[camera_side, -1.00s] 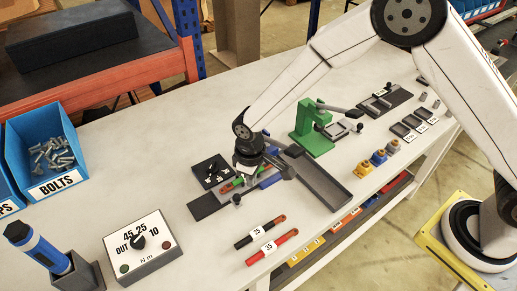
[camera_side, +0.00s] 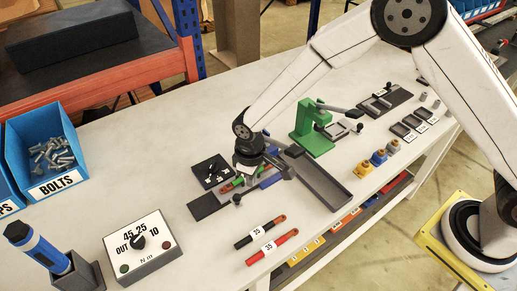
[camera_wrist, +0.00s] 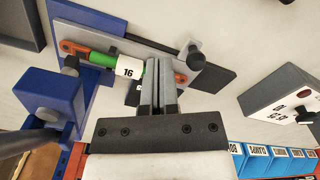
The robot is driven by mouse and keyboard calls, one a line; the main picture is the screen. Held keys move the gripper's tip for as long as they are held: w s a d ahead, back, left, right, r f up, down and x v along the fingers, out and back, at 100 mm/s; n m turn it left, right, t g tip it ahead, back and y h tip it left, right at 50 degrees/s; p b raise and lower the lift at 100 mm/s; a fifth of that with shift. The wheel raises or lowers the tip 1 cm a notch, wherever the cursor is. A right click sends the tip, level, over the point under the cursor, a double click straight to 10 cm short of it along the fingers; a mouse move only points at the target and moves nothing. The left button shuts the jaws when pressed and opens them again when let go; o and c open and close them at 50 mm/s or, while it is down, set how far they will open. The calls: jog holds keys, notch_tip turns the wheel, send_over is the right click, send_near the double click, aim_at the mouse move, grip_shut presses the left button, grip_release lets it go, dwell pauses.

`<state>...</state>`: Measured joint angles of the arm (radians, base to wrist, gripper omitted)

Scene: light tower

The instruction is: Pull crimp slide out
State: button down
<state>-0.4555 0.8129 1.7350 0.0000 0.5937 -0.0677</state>
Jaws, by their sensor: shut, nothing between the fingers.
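The crimp slide seems to be the grey plate with a dark round knob; the knob (camera_wrist: 192,57) stands at its right end in the wrist view, and it also shows in the side view (camera_side: 237,199). A green cable with orange-brown lugs, labelled 16 (camera_wrist: 103,64), lies along the plate beside the blue crimp fixture (camera_wrist: 55,115). My gripper (camera_wrist: 159,65) is shut and empty, its fingertips over the cable's right part, left of the knob and apart from it. In the side view my gripper (camera_side: 262,172) hides much of the fixture. Contact with the cable cannot be told.
A long grey tray (camera_side: 322,182) lies right of the fixture. A green press (camera_side: 312,130) stands behind it. Two cables labelled 25 and 35 (camera_side: 268,247) lie in front. A torque box (camera_side: 140,245) stands at the front left, with clear bench between.

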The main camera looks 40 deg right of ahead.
jog(key=shift+f, duration=0.15)
jog(key=shift+f, duration=1.9)
jog(key=shift+a, duration=4.8)
jog(key=shift+d+r, duration=0.1)
jog(key=shift+r, duration=0.1)
jog(key=shift+d+r, duration=0.7)
jog(key=shift+r, duration=0.1)
jog(key=shift+r, duration=0.2)
